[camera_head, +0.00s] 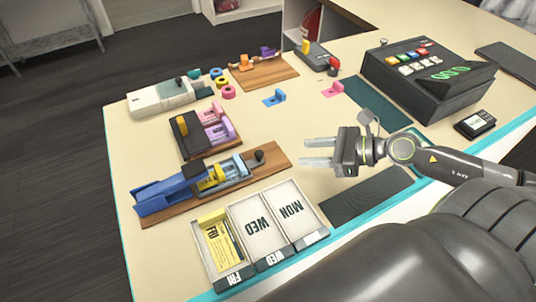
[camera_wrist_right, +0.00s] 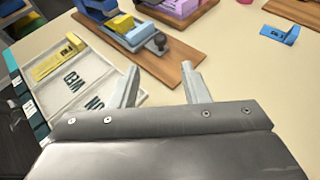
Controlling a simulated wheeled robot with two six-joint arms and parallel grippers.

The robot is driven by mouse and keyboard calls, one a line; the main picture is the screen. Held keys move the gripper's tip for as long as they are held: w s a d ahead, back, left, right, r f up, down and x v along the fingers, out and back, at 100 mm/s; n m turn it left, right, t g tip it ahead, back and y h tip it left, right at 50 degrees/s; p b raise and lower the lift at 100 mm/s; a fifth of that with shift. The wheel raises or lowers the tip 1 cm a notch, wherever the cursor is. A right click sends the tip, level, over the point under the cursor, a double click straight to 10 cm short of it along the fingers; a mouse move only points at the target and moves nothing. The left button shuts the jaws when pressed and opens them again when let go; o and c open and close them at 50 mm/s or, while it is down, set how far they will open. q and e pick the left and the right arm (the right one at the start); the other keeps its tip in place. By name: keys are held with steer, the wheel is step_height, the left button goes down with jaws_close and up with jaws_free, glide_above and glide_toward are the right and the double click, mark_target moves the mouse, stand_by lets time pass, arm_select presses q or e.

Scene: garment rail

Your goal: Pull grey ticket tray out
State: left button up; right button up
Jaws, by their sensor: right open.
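A light grey day tray with three compartments marked FRI, WED and MON stands at the counter's front edge; its WED compartment (camera_head: 256,226) is bare, as is MON (camera_head: 291,210). The FRI compartment (camera_head: 206,262) holds a yellow ticket (camera_head: 221,245) and a yellow clip (camera_head: 212,216). I cannot tell whether this is the grey ticket tray. My right gripper (camera_head: 308,152) is open and empty above the counter, behind and right of MON. In the right wrist view the gripper (camera_wrist_right: 160,68) points toward a wooden board, with the day tray (camera_wrist_right: 62,90) to the left. My left gripper is not in view.
A blue tool on a wooden board (camera_head: 272,156) lies behind the day tray. A pink device (camera_head: 215,128), a white machine (camera_head: 150,101) and a black register (camera_head: 425,82) stand farther back. A dark mat (camera_head: 365,198) lies right of MON. The counter's middle is mostly clear.

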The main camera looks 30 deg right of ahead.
steer(key=shift+x, duration=1.15)
arm_select(q)
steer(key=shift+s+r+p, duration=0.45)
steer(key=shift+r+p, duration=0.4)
steer(key=shift+p, duration=0.15)
arm_select(e)
steer(key=shift+x, duration=4.8)
steer(key=shift+f, duration=0.15)
jaws_close()
